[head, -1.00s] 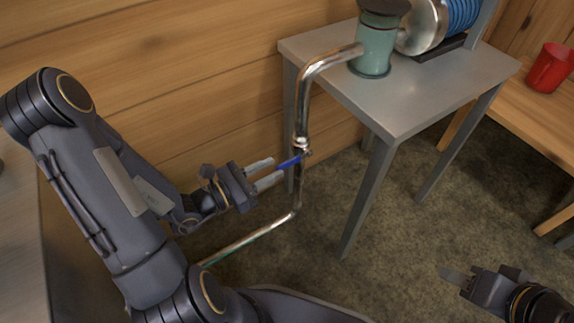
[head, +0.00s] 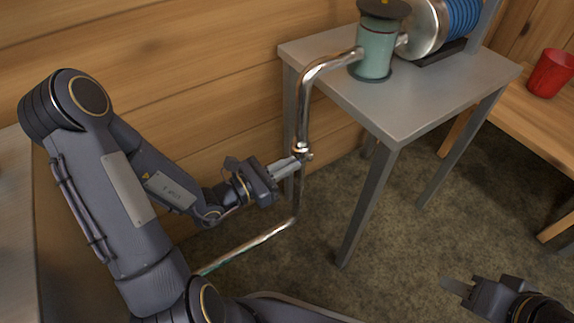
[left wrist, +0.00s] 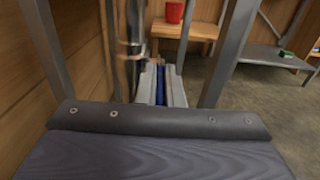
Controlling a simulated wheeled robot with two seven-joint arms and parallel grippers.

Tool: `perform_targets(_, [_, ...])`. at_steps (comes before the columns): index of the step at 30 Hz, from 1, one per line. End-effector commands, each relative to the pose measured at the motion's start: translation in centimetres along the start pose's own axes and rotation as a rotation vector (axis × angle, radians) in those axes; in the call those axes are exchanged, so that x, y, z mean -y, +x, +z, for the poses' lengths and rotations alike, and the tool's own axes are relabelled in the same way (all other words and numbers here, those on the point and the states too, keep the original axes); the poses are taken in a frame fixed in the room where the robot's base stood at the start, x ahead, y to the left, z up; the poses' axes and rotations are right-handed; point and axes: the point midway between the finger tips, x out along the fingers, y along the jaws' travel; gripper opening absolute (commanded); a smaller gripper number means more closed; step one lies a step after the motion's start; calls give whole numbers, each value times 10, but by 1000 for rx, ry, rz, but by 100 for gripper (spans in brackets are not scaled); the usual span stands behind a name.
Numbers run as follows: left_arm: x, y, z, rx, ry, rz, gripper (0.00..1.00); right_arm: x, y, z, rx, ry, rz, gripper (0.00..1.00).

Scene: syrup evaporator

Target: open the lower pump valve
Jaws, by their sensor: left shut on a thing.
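In the head view the fingers hide the handle. My right gripper (head: 456,284) is at the lower right, well away from the valve. I cannot tell whether its fingers are apart.
The grey metal table (head: 420,103) carries the green pump (head: 375,48) and a blue-ribbed part (head: 462,14). A red cup (head: 549,73) stands on a wooden bench at the right. The wooden wall is close behind the pipe. The lower pipe (head: 250,243) runs down-left near the floor.

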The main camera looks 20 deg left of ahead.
Motion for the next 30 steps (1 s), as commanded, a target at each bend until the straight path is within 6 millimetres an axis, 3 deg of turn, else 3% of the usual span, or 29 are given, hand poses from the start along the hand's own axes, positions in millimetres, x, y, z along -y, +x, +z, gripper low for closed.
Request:
perform_targets(13, [0, 0, 6, -34, 0, -1, 0, 5, -11, -6, 0, 0, 0, 36])
perform_targets(30, [1, 10, 33, -410, 3, -3, 0, 40, -88, -45, 0, 0, 0, 36])
